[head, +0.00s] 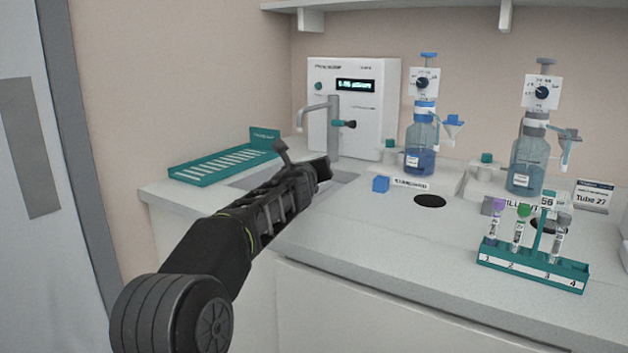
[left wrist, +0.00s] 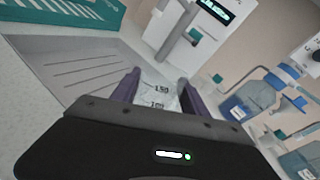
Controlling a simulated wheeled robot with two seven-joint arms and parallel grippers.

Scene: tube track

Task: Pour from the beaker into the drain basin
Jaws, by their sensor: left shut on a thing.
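My left gripper (head: 318,170) reaches in over the grey drain basin (head: 240,183) at the back left of the counter, below the tap (head: 333,128). In the left wrist view its fingers (left wrist: 158,88) are shut on a clear beaker (left wrist: 158,98) with dark "150" and "100" marks. Only part of the beaker shows between the fingers; its contents and its tilt cannot be told. The grooved grey basin area (left wrist: 80,66) lies beside and beyond the gripper there. In the head view my gripper hides the beaker and part of the basin. My right gripper is not in view.
A white machine (head: 375,100) stands behind the tap. A teal rack (head: 215,165) lies left of the basin. The front middle counter is clear.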

